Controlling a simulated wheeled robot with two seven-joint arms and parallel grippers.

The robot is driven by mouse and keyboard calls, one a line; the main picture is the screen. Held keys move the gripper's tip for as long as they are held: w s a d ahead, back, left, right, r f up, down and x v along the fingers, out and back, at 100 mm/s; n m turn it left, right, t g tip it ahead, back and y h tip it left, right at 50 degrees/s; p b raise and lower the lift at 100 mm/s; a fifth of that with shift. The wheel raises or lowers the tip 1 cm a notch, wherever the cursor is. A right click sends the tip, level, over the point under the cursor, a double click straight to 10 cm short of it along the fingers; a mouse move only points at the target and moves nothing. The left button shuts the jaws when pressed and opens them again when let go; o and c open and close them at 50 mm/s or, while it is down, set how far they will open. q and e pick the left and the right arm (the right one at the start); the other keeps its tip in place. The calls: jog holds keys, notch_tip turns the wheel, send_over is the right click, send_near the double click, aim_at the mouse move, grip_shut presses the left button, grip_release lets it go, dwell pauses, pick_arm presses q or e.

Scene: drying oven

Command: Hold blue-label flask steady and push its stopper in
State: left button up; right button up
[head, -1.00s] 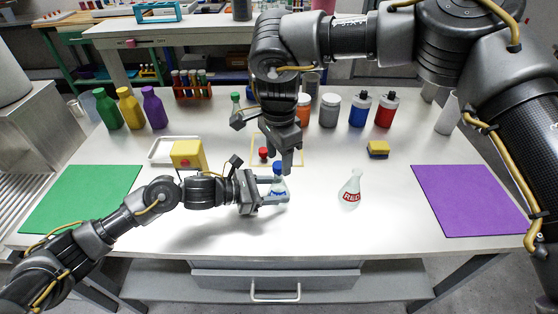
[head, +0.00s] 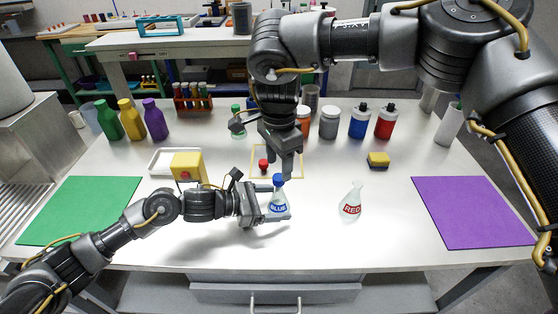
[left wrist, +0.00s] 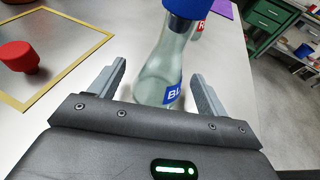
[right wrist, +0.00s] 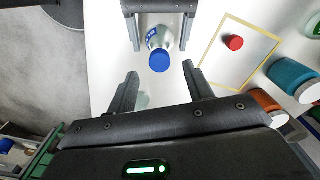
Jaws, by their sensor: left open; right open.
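The blue-label flask (head: 278,203) stands upright on the white table with a blue stopper (head: 278,180) in its mouth; how deep the stopper sits I cannot tell. My left gripper (head: 275,205) is open, its fingers on either side of the flask, which also shows in the left wrist view (left wrist: 168,72). My right gripper (head: 288,168) is open and empty, pointing down just above and behind the flask. In the right wrist view the blue stopper (right wrist: 159,61) lies beyond the right fingertips (right wrist: 160,72).
A red stopper (head: 263,165) lies inside a yellow square outline (head: 301,162). A red-label flask (head: 351,201) without a stopper stands to the right. Green (head: 80,208) and purple (head: 472,212) mats lie at the sides. Several bottles line the back. The front middle is clear.

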pick_arm(q)
jog(key=v, duration=1.2)
jog(key=shift+s, duration=0.1)
jog(key=shift+d, duration=0.1)
